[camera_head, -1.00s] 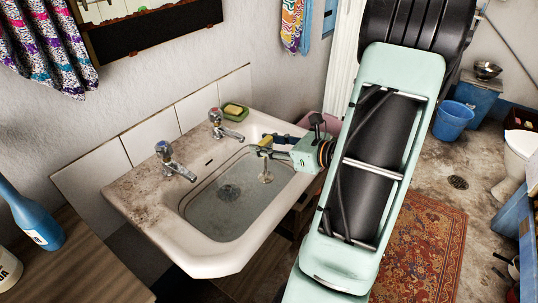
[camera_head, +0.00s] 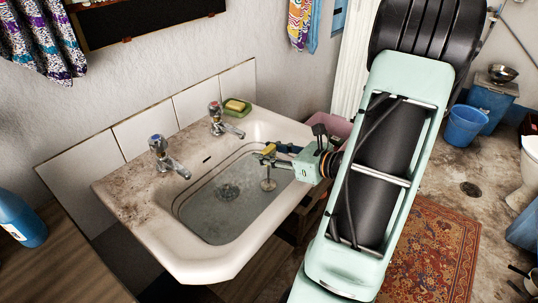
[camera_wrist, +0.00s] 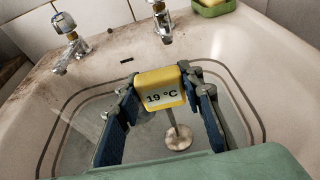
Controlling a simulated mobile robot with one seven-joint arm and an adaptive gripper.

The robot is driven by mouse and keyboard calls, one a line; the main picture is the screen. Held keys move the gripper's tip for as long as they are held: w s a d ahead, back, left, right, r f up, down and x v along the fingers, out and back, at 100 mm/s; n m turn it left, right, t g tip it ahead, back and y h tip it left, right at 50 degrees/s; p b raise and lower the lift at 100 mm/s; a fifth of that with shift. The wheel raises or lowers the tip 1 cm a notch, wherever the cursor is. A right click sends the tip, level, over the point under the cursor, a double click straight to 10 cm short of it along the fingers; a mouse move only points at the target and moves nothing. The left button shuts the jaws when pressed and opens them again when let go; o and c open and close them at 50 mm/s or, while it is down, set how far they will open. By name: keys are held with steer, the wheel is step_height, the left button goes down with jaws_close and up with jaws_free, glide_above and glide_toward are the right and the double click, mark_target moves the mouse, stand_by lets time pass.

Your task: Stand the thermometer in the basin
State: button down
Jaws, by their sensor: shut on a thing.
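The thermometer has a yellow head (camera_wrist: 161,88) reading 19 °C, a thin stem and a round disc foot. It also shows in the head view (camera_head: 268,184), upright over the right part of the basin. My gripper (camera_wrist: 160,78) is shut on the yellow head, one finger on each side. It also shows in the head view (camera_head: 271,153), reaching over the basin's right side. The white basin (camera_head: 190,268) seems to hold clear water, with a drain in its floor. I cannot tell whether the disc foot touches the floor.
Two taps, a left one (camera_head: 166,157) and a back one (camera_head: 222,122), stand on the basin's back ledge. A green soap dish (camera_head: 236,107) with yellow soap sits at the back corner. A blue bottle (camera_head: 20,220) stands on the wooden counter (camera_head: 70,265) at left.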

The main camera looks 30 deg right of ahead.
steer(key=shift+f+b, duration=0.45)
steer(key=shift+f, duration=0.15)
steer(key=c, duration=1.3)
jaws_free()
